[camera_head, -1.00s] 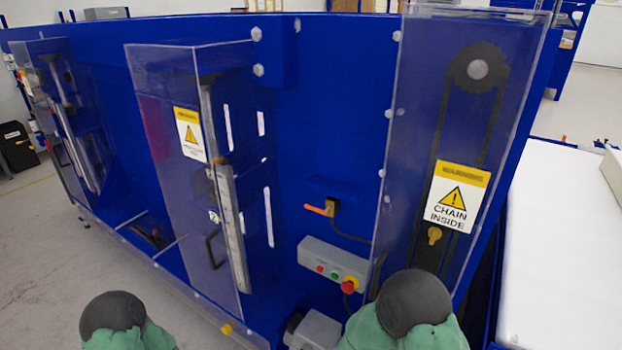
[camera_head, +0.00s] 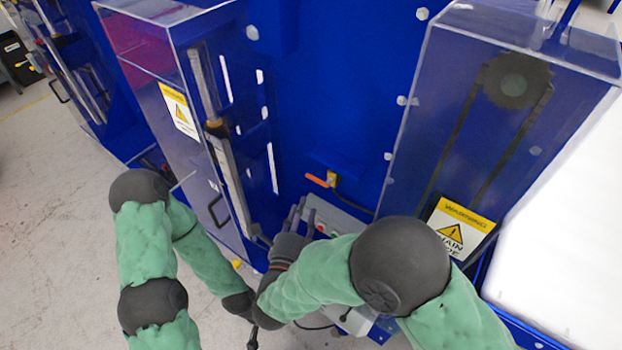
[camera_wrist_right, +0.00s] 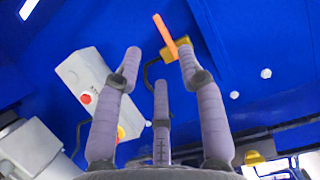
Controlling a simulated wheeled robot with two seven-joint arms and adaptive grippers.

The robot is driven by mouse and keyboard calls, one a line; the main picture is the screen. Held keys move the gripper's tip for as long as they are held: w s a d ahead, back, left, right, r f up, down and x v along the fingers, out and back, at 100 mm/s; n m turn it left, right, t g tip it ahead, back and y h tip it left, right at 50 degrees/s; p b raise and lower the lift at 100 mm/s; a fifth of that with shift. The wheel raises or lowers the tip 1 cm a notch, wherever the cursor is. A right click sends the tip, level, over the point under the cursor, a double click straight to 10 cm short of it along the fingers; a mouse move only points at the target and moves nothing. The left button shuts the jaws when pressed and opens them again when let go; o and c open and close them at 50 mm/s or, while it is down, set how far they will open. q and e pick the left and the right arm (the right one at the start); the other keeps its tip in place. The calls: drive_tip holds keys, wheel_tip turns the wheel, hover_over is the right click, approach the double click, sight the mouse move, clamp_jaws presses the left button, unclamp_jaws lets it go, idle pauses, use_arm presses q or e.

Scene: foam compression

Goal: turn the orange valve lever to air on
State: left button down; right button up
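The orange valve lever (camera_head: 317,181) sits on a brass valve body (camera_head: 332,178) on the blue panel, pointing left and slightly up in the head view. In the right wrist view the orange lever (camera_wrist_right: 163,30) points up and left from the brass body (camera_wrist_right: 176,48), beyond the fingertips. My right gripper (camera_head: 303,214) is below and left of the lever, fingers pointing up toward the panel. Its three fingers (camera_wrist_right: 160,68) are spread and empty, apart from the lever. My left arm reaches down at the left; its gripper (camera_head: 253,336) is mostly hidden and its state is unclear.
A grey control box (camera_wrist_right: 80,72) with buttons is close below the valve, partly hidden by my right gripper in the head view. Clear guards stand left (camera_head: 150,75) and right (camera_head: 440,110) of the valve. A dark hose leaves the valve.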

drive_tip(key=p+x, duration=0.1)
drive_tip(key=x, duration=0.8)
clamp_jaws()
